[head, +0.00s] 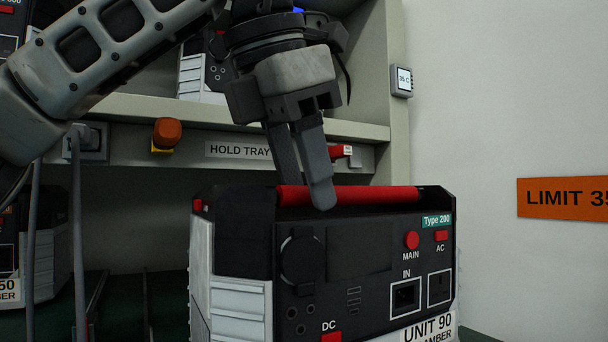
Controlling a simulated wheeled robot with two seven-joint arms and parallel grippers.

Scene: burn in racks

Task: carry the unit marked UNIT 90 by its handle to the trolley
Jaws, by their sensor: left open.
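The unit marked UNIT 90 (360,260) stands on a dark green surface, black on its front and ribbed white on its left side. Its red handle (375,195) runs along the top. A "Type 200" label, a red MAIN button and an AC switch show on its front. My left gripper (305,195) points down at the left part of the handle, with one finger in front of it and the other behind. The gripper is open; whether a finger touches the handle I cannot tell. My right gripper is not in view. The trolley is not seen.
A further unit (30,255) stands at the left. A 35 C display (401,80) is on the rack post. The right wall has an orange LIMIT sign (565,198).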

